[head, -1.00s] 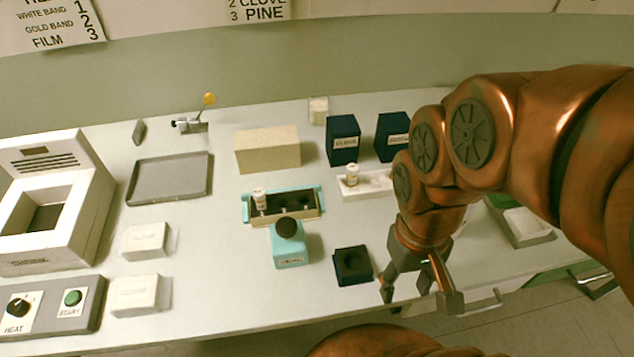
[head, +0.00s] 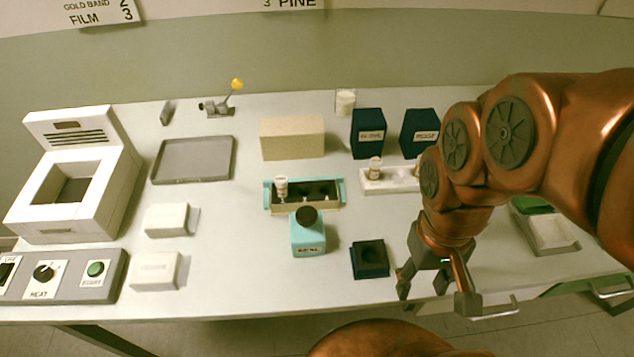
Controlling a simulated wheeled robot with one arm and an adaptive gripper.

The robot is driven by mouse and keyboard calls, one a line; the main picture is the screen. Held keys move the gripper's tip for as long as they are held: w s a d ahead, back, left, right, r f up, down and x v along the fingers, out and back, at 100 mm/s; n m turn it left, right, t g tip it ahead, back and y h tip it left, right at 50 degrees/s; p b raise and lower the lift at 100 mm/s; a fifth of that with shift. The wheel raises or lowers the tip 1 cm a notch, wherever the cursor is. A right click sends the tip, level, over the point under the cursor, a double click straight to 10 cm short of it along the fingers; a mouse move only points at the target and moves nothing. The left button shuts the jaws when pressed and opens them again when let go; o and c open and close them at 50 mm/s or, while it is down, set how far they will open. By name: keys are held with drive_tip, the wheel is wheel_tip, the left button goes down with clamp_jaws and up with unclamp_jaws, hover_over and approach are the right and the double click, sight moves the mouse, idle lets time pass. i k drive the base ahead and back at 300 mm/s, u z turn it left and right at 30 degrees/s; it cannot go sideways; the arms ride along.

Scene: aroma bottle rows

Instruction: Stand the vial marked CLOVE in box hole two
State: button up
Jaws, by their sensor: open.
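A box with teal ends (head: 337,193) and a row of dark holes stands mid-table. A white-capped vial (head: 281,187) stands upright in its leftmost hole; the other holes look empty. A second vial (head: 375,167) stands upright at the left of a white rack (head: 395,183). Another pale shape at the rack's right end is partly hidden behind my arm. The vial labels are too small to read, so I cannot tell which is CLOVE. My gripper (head: 436,297) is open and empty by the table's front edge, right of a small dark block with a recess (head: 370,259).
A teal bottle with a black top (head: 307,238) stands just in front of the box. Two dark blue labelled boxes (head: 368,138) and a beige block (head: 292,140) stand behind. A grey tray (head: 193,160), white machine (head: 100,195) and control panel (head: 60,282) are left.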

sight(322, 194)
drive_tip(key=k, duration=1)
drive_tip(key=u, duration=1.85)
drive_tip(key=i, duration=1.25)
drive_tip(key=z, duration=1.75)
drive_tip(key=i, duration=0.5)
drive_tip(key=z, duration=0.05)
